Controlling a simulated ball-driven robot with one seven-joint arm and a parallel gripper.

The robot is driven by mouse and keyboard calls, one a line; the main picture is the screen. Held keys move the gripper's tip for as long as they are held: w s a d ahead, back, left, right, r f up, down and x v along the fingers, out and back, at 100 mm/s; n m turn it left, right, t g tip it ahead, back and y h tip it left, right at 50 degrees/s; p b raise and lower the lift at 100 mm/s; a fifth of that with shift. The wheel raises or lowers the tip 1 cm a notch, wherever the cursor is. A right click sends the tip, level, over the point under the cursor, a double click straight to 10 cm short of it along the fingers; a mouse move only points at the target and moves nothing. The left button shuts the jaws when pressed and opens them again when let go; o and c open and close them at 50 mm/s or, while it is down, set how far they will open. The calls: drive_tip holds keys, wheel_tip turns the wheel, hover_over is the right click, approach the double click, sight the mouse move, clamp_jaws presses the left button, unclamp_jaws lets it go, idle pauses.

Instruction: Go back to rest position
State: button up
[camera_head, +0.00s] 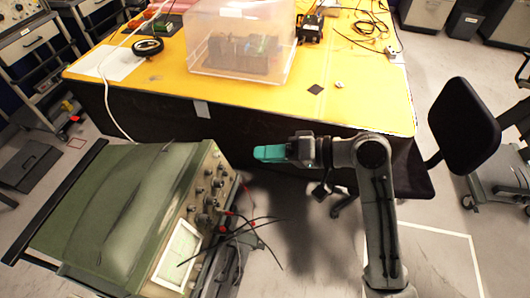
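My gripper (262,153) is at the end of my grey arm, near the middle of the view. It has a teal end that points left. It hangs in front of the yellow table's near edge, above and to the right of the green instrument's panel. I see no object at its tip. The fingers are too small and turned away to tell if they are open or shut. My arm bends at an elbow to the right of the gripper and runs down to the bottom edge.
A yellow table (340,103) holds a clear plastic box (210,35) and a black tape roll (148,46). A green instrument (115,215) with knobs and dark cables stands at lower left. A black chair (463,125) is at right. Grey floor (435,265) shows at lower right.

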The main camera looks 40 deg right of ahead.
idle(0.3)
drive_tip(key=s+a+f+n+g+h, duration=0.2)
drive_tip(key=s+f+g+h, duration=0.25)
drive_tip(key=s+f, duration=0.65)
drive_tip(key=s+d+f+n+g+h, duration=0.2)
drive_tip(key=s+f+g, duration=0.4)
drive_tip(key=s, duration=0.4)
drive_tip(key=shift+s+d+f+n+h, duration=0.35)
drive_tip(key=shift+d+h, duration=0.1)
drive_tip(key=shift+h, duration=0.8)
